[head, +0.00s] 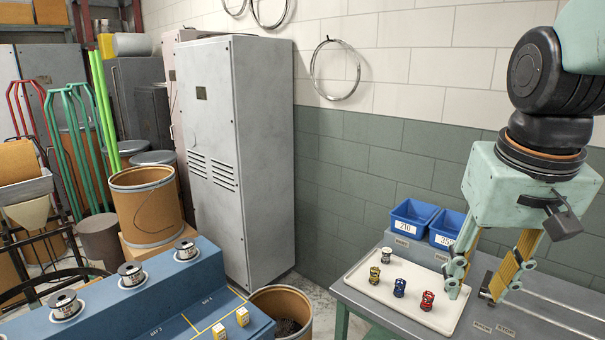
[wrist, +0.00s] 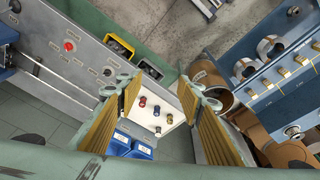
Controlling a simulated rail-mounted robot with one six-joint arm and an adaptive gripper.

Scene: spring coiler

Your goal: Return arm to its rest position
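My gripper (head: 475,292) hangs fingers-down at the right of the head view, in front of the right end of the white tray (head: 372,303). Its two yellow-padded fingers are spread apart with nothing between them. In the wrist view the open fingers (wrist: 160,97) frame the tray, which lies some way below. On the tray stand a red piece (head: 427,301), a blue piece (head: 399,288), a yellow piece (head: 374,275) and a silver-white piece (head: 386,255). The upper arm is cut off by the frame's right edge.
Two blue bins (head: 413,218) stand behind the tray on the grey bench (head: 386,325). A blue machine bench (head: 165,300) with wire spools (head: 131,274) and small yellow boxes (head: 242,316) is at left. A grey cabinet (head: 238,150) stands against the wall. The air around my gripper looks clear.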

